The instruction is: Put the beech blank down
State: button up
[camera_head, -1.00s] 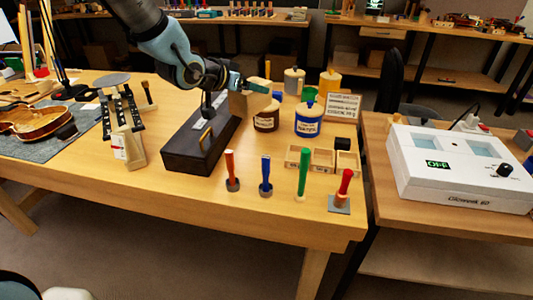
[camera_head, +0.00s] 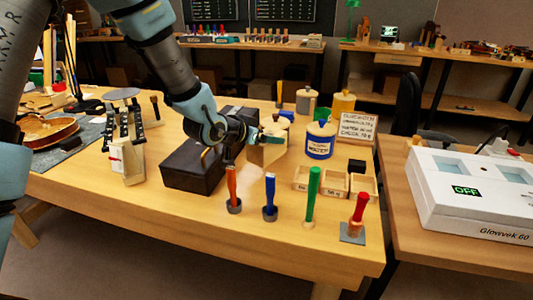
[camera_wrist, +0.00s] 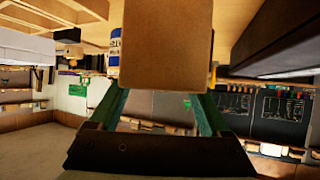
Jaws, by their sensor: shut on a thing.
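The beech blank (camera_head: 268,154), a pale wooden block, is between the fingers of my gripper (camera_head: 272,136) over the middle of the bench (camera_head: 150,205). In the wrist view the blank (camera_wrist: 168,50) fills the upper centre, with the green fingers of my gripper (camera_wrist: 160,112) on both sides of it. My gripper is shut on the blank. The blank is just right of the black box (camera_head: 194,168) and left of the blue-labelled jar (camera_head: 320,142). Whether its underside touches the bench I cannot tell.
Upright handled tools stand along the front: orange (camera_head: 232,182), blue (camera_head: 270,190), green (camera_head: 313,190) and red (camera_head: 359,207). A small compartment tray (camera_head: 325,188) sits behind them. A sign (camera_head: 356,129) stands behind the tray. The front-left bench top is clear.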

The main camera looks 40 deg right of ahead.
jog(key=shift+f, duration=2.2)
jog(key=shift+f, duration=0.2)
jog(key=o, duration=1.6)
jog(key=shift+r, duration=0.1)
